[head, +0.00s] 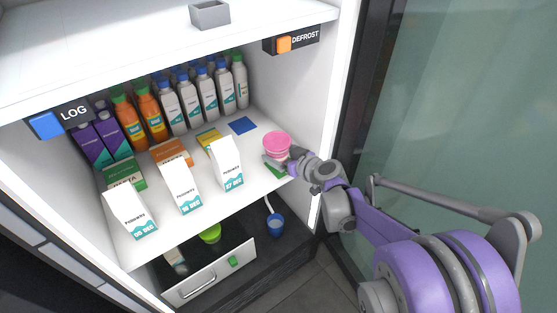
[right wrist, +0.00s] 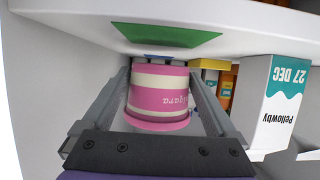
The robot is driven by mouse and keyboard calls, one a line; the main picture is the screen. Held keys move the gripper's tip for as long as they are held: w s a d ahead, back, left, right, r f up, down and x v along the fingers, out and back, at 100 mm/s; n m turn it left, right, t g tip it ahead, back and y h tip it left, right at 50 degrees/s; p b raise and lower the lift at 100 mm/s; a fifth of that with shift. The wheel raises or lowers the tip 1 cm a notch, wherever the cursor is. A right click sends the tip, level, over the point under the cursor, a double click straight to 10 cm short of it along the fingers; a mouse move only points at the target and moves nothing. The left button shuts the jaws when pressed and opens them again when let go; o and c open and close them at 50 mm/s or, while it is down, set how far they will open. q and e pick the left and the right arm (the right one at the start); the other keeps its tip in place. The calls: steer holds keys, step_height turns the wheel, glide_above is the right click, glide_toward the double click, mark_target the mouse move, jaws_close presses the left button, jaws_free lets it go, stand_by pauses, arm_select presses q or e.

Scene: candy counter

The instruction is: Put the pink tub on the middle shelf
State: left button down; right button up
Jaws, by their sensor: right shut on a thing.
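The pink tub (head: 277,143), with cream bands, is over the right end of the middle shelf (head: 257,196), the one with bottles and cartons. My right gripper (head: 285,160) is shut on it, with fingers on both sides. The right wrist view, which is upside down, shows the tub (right wrist: 160,97) between the fingers, near a green patch (right wrist: 165,37). I cannot tell whether the tub's base touches the shelf. My left gripper is not in view.
White cartons (head: 227,163) stand left of the tub, the nearest dated 27 DEC. Bottles (head: 206,95) line the back. A blue patch (head: 242,126) lies bare behind the tub. The white side wall (head: 300,100) is close on the right.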

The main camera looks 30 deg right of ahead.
steer(key=shift+f, duration=1.1)
steer(key=shift+f+b, duration=0.2)
steer(key=shift+b, duration=0.1)
steer(key=o, duration=1.2)
steer(key=shift+o, duration=0.2)
steer(key=shift+r, duration=0.15)
